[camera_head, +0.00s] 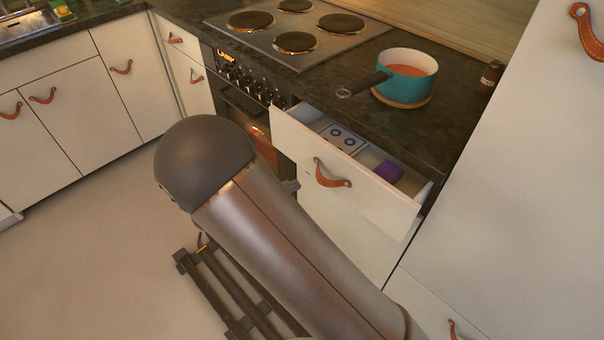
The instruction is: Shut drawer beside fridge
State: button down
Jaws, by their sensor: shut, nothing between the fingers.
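The drawer (370,195) beside the tall white fridge-side panel (510,190) is pulled out. It has a white front with a brown leather pull (331,174). Inside lie a pale item with two dark rings (343,138) and a small purple block (388,171). My arm crosses the lower middle of the picture, with its dark rounded joint to the left of the drawer. I cannot tell whether anything touches the drawer.
A teal pot (408,80) with orange contents stands on a round board on the dark counter (440,125) above the drawer. A hob (297,32) and an oven (240,100) are to the left. A small jar (491,75) stands by the panel. Pale floor (110,240) is clear at left.

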aim_at(313, 159)
jog(key=a+f+n+t, duration=0.2)
jog(key=a+n+t, duration=0.2)
jog(key=a, duration=0.2)
jog(key=x, duration=1.3)
jog(key=shift+w+d+r, duration=0.1)
jog(key=shift+d+r, duration=0.1)
jog(key=shift+d, duration=0.1)
